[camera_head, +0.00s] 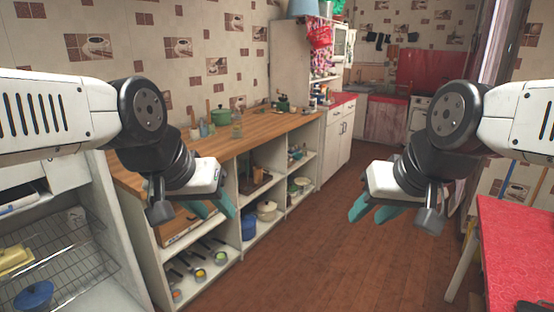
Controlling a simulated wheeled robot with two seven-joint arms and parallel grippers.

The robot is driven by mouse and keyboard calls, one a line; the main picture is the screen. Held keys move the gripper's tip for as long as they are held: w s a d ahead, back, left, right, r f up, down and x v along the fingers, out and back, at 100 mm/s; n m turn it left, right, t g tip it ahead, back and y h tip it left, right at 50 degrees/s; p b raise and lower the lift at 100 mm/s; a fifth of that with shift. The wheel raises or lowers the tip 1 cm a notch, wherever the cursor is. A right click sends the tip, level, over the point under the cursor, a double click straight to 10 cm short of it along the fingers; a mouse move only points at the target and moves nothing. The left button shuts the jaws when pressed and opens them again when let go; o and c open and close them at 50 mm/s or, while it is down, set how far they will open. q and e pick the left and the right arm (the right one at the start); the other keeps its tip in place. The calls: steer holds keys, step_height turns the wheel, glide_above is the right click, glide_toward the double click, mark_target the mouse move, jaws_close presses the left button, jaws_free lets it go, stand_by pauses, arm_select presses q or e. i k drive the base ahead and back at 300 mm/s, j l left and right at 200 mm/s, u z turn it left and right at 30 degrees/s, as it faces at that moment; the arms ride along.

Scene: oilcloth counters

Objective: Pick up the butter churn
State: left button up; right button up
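I cannot clearly pick out a butter churn; the items on the wooden counter (262,125) and its shelves are small in the head view. My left gripper (216,214) hangs in front of the counter's shelves, with its teal fingers apart and nothing seen between them. My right gripper (366,217) hangs over the brown floor, its teal fingers also apart and empty. Neither gripper is seen touching anything.
A green pot (221,117) stands on the counter. Shelves below hold a blue pot (248,227), a cream pot (266,210) and several utensils. A wire rack (60,255) is at left, a red-topped table (520,250) at right. The floor (320,260) between is clear.

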mark_target(237, 129)
steer(key=i+l+u, duration=0.1)
steer(key=i, duration=1.75)
steer(key=i+l+u, duration=0.15)
steer(key=i+u, duration=0.3)
steer(key=i+l+u, duration=0.3)
steer(key=u, duration=0.15)
steer(key=i+l+u, duration=0.65)
steer(key=l+u, duration=0.25)
steer(key=l, duration=0.1)
